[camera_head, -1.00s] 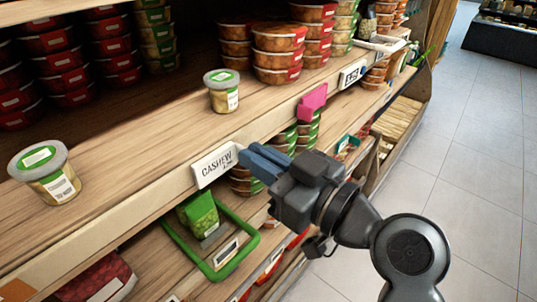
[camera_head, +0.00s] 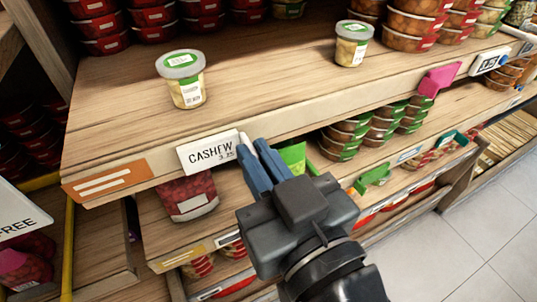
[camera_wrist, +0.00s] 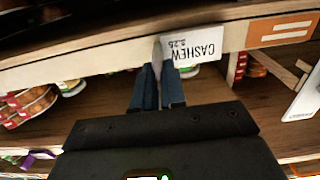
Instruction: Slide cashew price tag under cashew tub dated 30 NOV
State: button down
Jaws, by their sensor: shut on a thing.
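The white cashew price tag (camera_head: 208,153) sits on the front edge of the shelf, below and slightly right of the left tub (camera_head: 187,92). It also shows upside down in the wrist view (camera_wrist: 198,45). My gripper (camera_head: 250,152) is shut on the tag's right end, its blue fingers coming from the lower right; the fingers also show in the wrist view (camera_wrist: 158,72). The left tub has a grey lid with a green label and pale contents. A similar right tub (camera_head: 352,52) stands farther along the shelf. Their printed dates are too small to read surely.
An orange label (camera_head: 108,182) is on the shelf edge left of the tag, with a short bare stretch between. A pink tag (camera_head: 438,78) and a white price tag (camera_head: 488,64) are on the edge to the right. Stacked tubs stand behind and below.

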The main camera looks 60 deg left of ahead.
jog(key=c, duration=1.2)
grip_release()
jog(key=d+b, duration=0.2)
jog(key=d, duration=0.6)
jog(key=shift+s, duration=0.25)
jog(key=shift+a, duration=0.1)
